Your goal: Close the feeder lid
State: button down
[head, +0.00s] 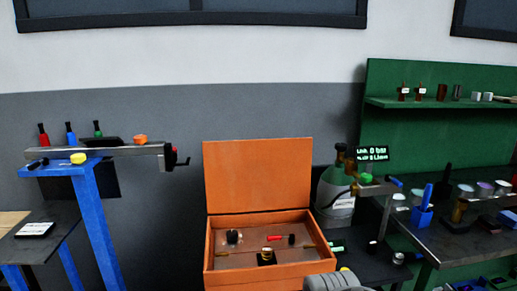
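An orange box (262,281) stands low in the middle of the head view. Its orange lid (258,175) is hinged at the back and stands open, about upright. It is the only hinged lid that I can make out, and no label shows that it is the feeder. Inside the box I see a red-handled item (274,238), a small black-and-brass part (266,257) and a dark round part (233,237). A grey rounded piece at the bottom edge, in front of the box's right corner, seems to be my arm. My gripper is not in view.
A green gas cylinder (338,190) with a small display (373,153) stands right of the box. A dark bench (470,240) with tools and cups is at the right, below a green shelf board (440,105). A blue stand (97,220) holding a grey beam is at the left.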

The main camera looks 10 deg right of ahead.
aim_at(241, 176)
jog(key=u, duration=0.8)
jog(key=i, duration=0.85)
jog(key=z, duration=0.25)
